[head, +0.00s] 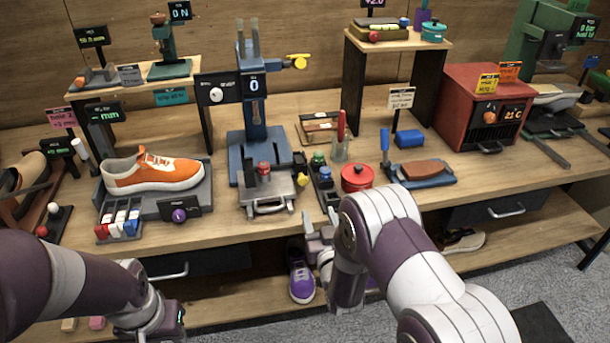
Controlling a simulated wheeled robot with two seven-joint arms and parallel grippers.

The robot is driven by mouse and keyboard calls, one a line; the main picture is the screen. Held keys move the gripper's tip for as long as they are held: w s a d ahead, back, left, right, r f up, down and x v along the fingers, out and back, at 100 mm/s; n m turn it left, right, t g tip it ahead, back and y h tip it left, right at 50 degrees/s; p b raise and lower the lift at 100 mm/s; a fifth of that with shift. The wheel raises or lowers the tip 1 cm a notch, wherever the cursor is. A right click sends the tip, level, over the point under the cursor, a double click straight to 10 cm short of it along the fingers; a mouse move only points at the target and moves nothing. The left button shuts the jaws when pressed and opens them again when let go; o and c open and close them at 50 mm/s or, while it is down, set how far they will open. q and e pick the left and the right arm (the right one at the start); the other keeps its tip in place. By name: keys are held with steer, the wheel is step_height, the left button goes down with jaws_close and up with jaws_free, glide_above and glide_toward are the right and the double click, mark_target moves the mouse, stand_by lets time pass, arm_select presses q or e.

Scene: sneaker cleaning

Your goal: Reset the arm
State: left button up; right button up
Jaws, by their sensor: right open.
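My right arm (410,255) comes in from the lower right and bends down in front of the bench edge. My right gripper (317,243) is open, with nothing seen between its fingers, near the bench's front edge and left of my forearm. It is partly hidden by my own wrist. My left arm (80,280) reaches in from the lower left, low in front of the bench. Its wrist (150,312) is at the bottom edge, and no left gripper fingers show. The orange sneaker (150,174) sits on a grey stand on the bench, away from both arms.
A purple shoe (301,278) stands on the lower shelf below my right gripper. Grey floor (540,265) is open at right.

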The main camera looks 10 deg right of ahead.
steer(key=s+f+g+p, duration=0.2)
steer(key=s+f+g, duration=0.7)
steer(key=s+g, duration=0.15)
steer(key=s+d+r+g+p, duration=0.2)
steer(key=s+r+g, duration=0.1)
steer(key=s+r, duration=0.4)
steer(key=s+d+r+g+h+p, duration=0.1)
steer(key=s+d+r+g+p, duration=0.1)
steer(key=s+r, duration=0.5)
step_height(320, 180, up, 3)
steer(key=shift+s+d+r+g, duration=0.15)
steer(key=shift+d+r+g, duration=0.05)
steer(key=shift+d+g, duration=0.3)
